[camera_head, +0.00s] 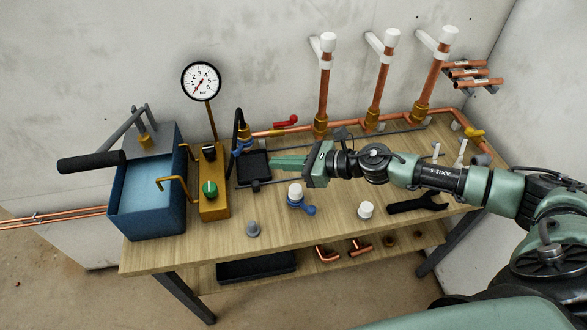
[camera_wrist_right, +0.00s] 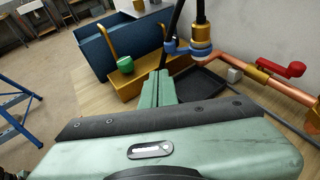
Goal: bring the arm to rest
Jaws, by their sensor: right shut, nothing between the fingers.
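My right arm comes in from the right in the head view and reaches left over the workbench (camera_head: 180,250). My right gripper (camera_head: 272,162) is shut and empty, its green fingers pointing left above the bench, close to the black tray (camera_head: 252,168). In the right wrist view the shut fingers (camera_wrist_right: 157,88) point toward the brass block (camera_wrist_right: 133,85) with its green knob (camera_wrist_right: 125,64). My left gripper does not show in either view.
A blue tank (camera_head: 150,195) with a black-handled lever stands at the left. A gauge (camera_head: 201,81) rises behind. Copper risers with white caps (camera_head: 328,42) stand at the back. A white-and-blue valve piece (camera_head: 296,196), white cap (camera_head: 366,209), grey cap (camera_head: 253,229) and black wrench (camera_head: 418,204) lie in front.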

